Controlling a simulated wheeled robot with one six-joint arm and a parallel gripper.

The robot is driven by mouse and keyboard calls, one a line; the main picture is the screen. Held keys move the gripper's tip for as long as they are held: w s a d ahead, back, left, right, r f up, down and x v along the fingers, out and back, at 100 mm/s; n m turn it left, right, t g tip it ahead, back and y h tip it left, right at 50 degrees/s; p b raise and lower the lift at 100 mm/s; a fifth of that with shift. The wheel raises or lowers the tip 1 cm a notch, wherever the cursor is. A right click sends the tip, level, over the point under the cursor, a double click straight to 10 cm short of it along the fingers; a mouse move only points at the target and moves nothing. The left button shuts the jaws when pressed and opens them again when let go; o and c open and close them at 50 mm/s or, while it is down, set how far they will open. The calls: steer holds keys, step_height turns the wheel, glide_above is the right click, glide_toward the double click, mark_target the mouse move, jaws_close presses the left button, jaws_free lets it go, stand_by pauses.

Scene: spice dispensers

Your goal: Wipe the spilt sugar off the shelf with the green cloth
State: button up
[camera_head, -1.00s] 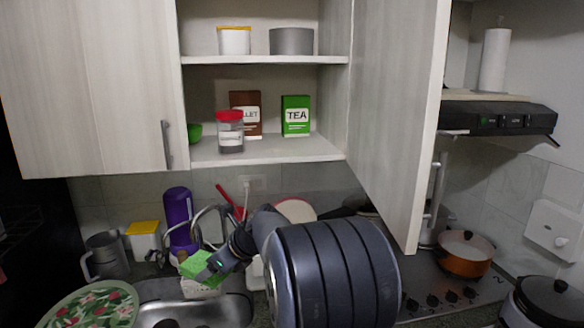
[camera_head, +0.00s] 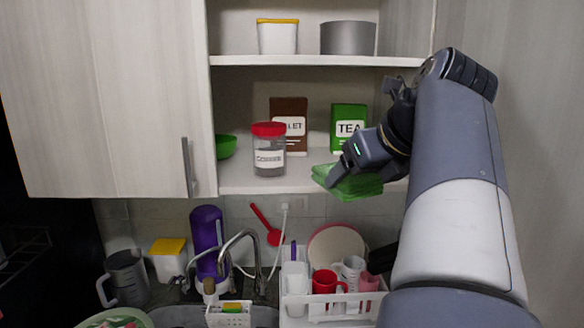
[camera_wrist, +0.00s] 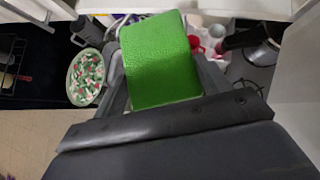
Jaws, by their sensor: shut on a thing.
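My gripper (camera_head: 342,172) is shut on the green cloth (camera_head: 353,186) at the right front of the lower cupboard shelf (camera_head: 235,182). The cloth is at the shelf's front edge; I cannot tell if it touches the surface. In the wrist view the cloth (camera_wrist: 160,60) fills the space beyond my gripper. A clear jar with a red lid (camera_head: 269,152) stands on the shelf left of the cloth. A green tea box (camera_head: 348,117) and a brown box (camera_head: 290,112) stand behind. No spilt sugar can be made out; the cloth and my arm hide part of the shelf.
A green bowl (camera_head: 225,146) sits at the shelf's left. The left cupboard door (camera_head: 100,100) flanks the opening. Below are a dish rack (camera_head: 325,309) with mugs, a tap (camera_head: 240,245) and a purple bottle (camera_head: 206,240).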

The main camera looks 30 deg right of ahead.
steer(key=shift+r+p, duration=0.1)
steer(key=shift+p, duration=0.45)
steer(key=w, duration=0.1)
steer(key=w+d+p, duration=0.1)
steer(key=w, duration=0.1)
steer(key=shift+d+f, duration=0.2)
steer(key=w+d, duration=0.2)
steer(key=w, duration=0.3)
steer(key=w+d, duration=0.2)
steer(key=w, duration=0.3)
steer(key=w+d+f, duration=0.1)
steer(key=w+d, duration=0.2)
steer(key=w, duration=0.2)
steer(key=shift+d+p, duration=0.1)
steer(key=shift+p, duration=0.2)
steer(key=shift+f+b, duration=0.85)
steer(key=shift+f, duration=0.55)
steer(key=shift+f, duration=0.65)
steer(key=shift+w+r, duration=0.1)
